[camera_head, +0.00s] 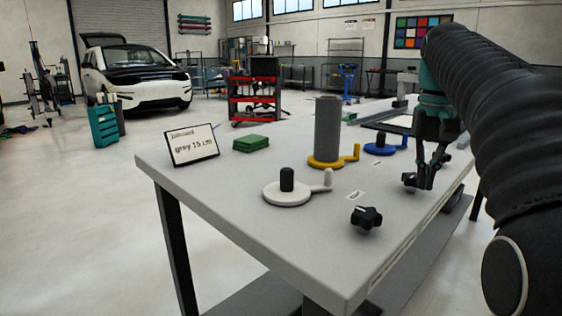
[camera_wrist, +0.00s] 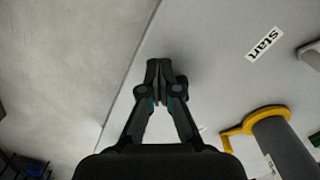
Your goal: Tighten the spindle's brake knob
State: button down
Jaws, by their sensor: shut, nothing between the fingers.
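The black lobed knob (camera_head: 366,217) sits near the table's front edge, in front of the white spindle base (camera_head: 287,197). A grey roll (camera_head: 327,125) stands upright on the yellow spindle base (camera_head: 325,162), which also shows in the wrist view (camera_wrist: 237,130). The blue spindle base (camera_head: 379,151) carries a short black post further back. My gripper (camera_head: 419,183) hangs over the right side of the table, shut and empty, behind and to the right of the knob and apart from it. In the wrist view its fingertips (camera_wrist: 160,70) are together and the knob is not visible.
A sign reading "grey 15 cm" (camera_head: 191,145) and a green block (camera_head: 251,143) stand toward the table's left. A "Start" label (camera_wrist: 264,43) lies on the grey table (camera_head: 240,215).

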jog(key=shift+w+a+r+p, duration=0.1)
jog(key=shift+w+a+p, duration=0.05)
jog(key=shift+a+p, duration=0.85)
jog(key=shift+w+a+p, duration=0.3)
jog(key=shift+a+p, duration=0.05)
jog(key=shift+p, duration=0.25)
dwell(0.4)
jog(key=shift+s, duration=0.1)
jog(key=shift+s+a, duration=0.2)
jog(key=shift+a, duration=0.05)
jog(key=shift+r, duration=2.95)
